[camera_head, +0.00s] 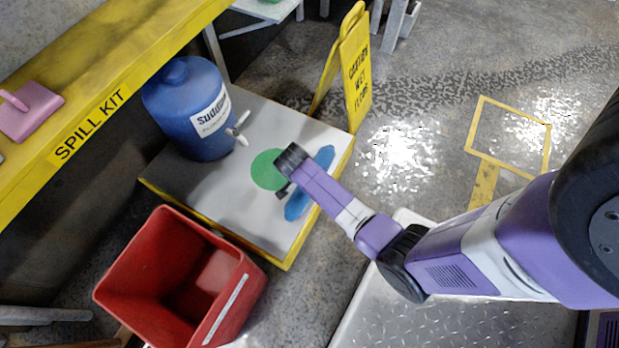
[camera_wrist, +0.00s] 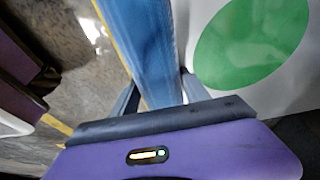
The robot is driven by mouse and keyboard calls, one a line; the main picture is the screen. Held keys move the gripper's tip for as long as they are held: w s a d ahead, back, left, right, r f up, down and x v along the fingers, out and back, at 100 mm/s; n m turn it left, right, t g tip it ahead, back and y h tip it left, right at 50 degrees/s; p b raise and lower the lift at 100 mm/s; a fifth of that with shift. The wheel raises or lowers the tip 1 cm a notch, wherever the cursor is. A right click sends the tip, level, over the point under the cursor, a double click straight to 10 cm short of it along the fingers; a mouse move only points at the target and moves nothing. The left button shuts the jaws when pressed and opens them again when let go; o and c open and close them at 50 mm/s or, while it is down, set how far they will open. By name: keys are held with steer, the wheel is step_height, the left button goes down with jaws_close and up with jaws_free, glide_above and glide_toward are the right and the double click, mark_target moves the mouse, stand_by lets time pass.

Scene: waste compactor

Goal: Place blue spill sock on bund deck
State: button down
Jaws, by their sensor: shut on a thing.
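The blue spill sock (camera_head: 297,205) is a long blue roll over the right part of the bund deck (camera_head: 245,220), a grey-white platform with yellow edges. Its far end shows past my arm, and my arm hides its middle. My gripper (camera_head: 285,190) is shut on the sock. In the wrist view the sock (camera_wrist: 147,45) runs between the fingers of my gripper (camera_wrist: 158,92). A green disc (camera_head: 267,170) marks the deck left of the sock, and it also shows in the wrist view (camera_wrist: 250,42). I cannot tell whether the sock touches the deck.
A blue drum (camera_head: 187,105) with a tap stands on the deck's far left. A red bin (camera_head: 180,275) stands in front. A yellow wet-floor sign (camera_head: 355,70) stands behind the deck. A yellow shelf (camera_head: 110,75) with a pink dustpan (camera_head: 28,110) runs along the left.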

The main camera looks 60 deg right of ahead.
steer(key=shift+f, duration=0.2)
steer(key=c, duration=0.5)
jaws_free()
